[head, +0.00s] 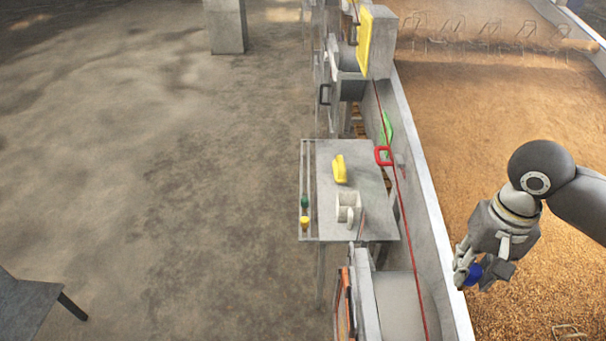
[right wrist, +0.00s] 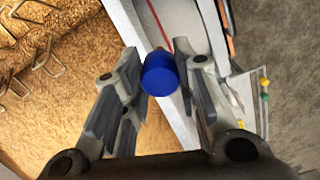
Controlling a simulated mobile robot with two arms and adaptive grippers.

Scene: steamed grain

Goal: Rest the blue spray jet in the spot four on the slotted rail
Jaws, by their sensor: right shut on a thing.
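The blue spray jet (right wrist: 160,75) is between the fingers of my right gripper (right wrist: 158,85) in the right wrist view. In the head view the right gripper (head: 468,272) is shut on the blue spray jet (head: 474,273), over the grain just right of the bed's wall. The slotted rail (head: 304,172) runs along the left edge of the small grey table. A green piece (head: 304,202) and a yellow piece (head: 304,222) sit at its near end. The slots are too small to tell apart. My left gripper is not in view.
The grey table (head: 371,178) carries a yellow object (head: 340,169) and a pale mug (head: 348,207). A long concrete wall (head: 430,215) stands between the right gripper and the table. A red handle (head: 383,155) is by the wall. Open floor lies left of the table.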

